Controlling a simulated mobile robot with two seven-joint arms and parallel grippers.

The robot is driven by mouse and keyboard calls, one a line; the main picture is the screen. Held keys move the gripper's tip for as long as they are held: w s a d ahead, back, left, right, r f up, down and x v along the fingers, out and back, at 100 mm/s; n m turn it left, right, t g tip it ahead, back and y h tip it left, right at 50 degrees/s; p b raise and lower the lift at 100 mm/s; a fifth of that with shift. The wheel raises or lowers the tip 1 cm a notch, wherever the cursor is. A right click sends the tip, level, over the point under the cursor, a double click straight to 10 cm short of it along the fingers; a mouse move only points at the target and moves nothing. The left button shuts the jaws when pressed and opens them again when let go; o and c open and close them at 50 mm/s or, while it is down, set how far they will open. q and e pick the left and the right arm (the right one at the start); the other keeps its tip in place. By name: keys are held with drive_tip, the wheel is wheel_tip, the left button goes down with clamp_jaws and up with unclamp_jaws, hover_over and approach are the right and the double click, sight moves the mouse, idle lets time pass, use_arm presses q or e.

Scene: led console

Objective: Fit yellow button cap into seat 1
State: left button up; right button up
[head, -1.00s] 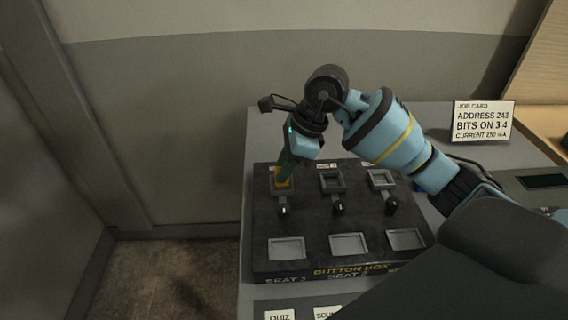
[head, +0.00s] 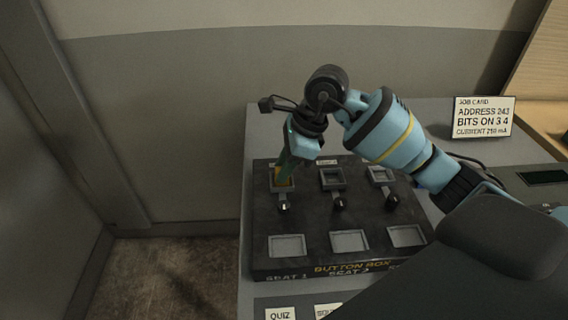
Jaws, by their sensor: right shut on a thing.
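The black button box (head: 310,215) lies on the grey table, with a row of raised square seats at the back and a row of pale square recesses at the front. The front label for seat 1 is on the left. My right gripper (head: 284,173) points down at the back left seat (head: 283,189). My left gripper is out of view.
Two other back seats, the middle one (head: 331,179) and the right one (head: 381,175), look empty. Small dark knobs stand in front of the seats. A job card (head: 483,117) stands at the back right. Small labels, one reading QUIZ (head: 280,314), lie at the front edge.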

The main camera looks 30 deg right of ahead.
drive_tip(key=shift+f, duration=0.1)
idle(0.3)
drive_tip(key=o, duration=1.1)
drive_tip(key=shift+c, duration=0.2)
drive_tip(key=v, duration=0.7)
drive_tip(key=shift+r, duration=0.4)
drive_tip(key=shift+s+d+f, duration=0.1)
drive_tip(key=shift+s, duration=0.05)
